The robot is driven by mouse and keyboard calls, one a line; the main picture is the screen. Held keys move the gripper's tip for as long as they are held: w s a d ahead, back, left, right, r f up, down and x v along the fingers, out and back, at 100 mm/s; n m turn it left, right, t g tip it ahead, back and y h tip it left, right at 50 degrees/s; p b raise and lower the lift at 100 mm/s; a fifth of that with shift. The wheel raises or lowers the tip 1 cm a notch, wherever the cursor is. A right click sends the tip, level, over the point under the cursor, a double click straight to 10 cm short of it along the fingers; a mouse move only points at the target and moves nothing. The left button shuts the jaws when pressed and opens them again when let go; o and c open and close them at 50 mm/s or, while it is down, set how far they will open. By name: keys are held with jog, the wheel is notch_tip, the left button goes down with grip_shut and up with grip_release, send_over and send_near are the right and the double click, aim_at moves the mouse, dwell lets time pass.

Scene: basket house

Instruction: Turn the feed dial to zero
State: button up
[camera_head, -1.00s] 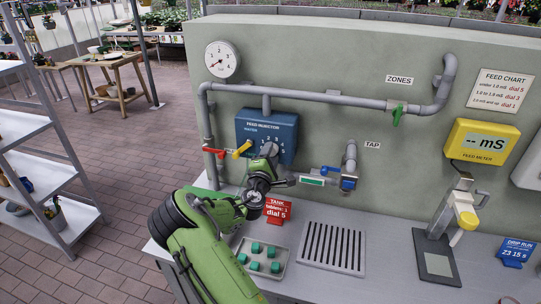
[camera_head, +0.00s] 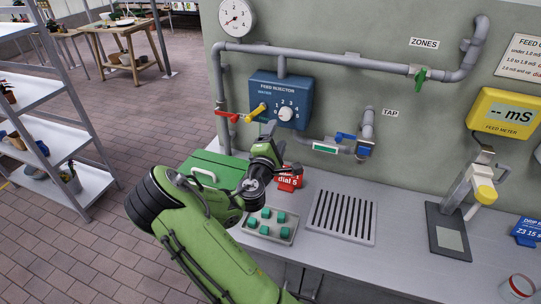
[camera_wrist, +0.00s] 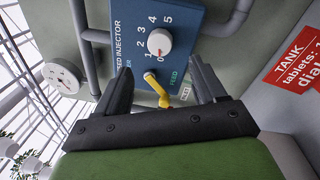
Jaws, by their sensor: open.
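The feed dial (camera_head: 286,114) is a white round knob on the blue feed injector box (camera_head: 266,93), with numbers around it. It also shows in the wrist view (camera_wrist: 159,42), ahead of my fingers and apart from them. A small reddish mark shows at its lower side there, but I cannot tell for sure which number it points at. My gripper (camera_head: 281,148) is below the dial in the head view, open and empty. In the wrist view my gripper (camera_wrist: 160,68) has its two dark fingers spread, with a yellow lever (camera_wrist: 157,91) showing between them.
The yellow lever (camera_head: 257,109) and a red lever (camera_head: 228,117) sit left of the dial. A tap (camera_head: 345,145) is to the right. Below are a red tank sign (camera_head: 289,182), a tray (camera_head: 250,232) of green blocks, a green case (camera_head: 205,166) and a drain grate (camera_head: 342,217).

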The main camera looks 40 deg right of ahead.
jog(key=b+v, duration=0.1)
jog(key=v, duration=0.5)
jog(key=shift+s+a, duration=0.2)
jog(key=shift+a, duration=0.15)
jog(key=shift+f, duration=0.1)
jog(key=s+a+f+m+g+y, duration=0.3)
jog(key=s+f+m+g+y, duration=0.5)
jog(key=m, duration=0.5)
jog(key=s+a+r+n+t+y, duration=0.1)
jog(key=s+a+r+y, duration=0.3)
jog(key=a, duration=0.7)
jog(key=s+a+r+n+t+y, duration=0.2)
jog(key=s+a+r, duration=0.5)
jog(key=a, duration=0.4)
jog(key=shift+s+a+t+y, duration=0.4)
jog(key=shift+s+t+y, duration=0.2)
jog(key=shift+y, duration=0.5)
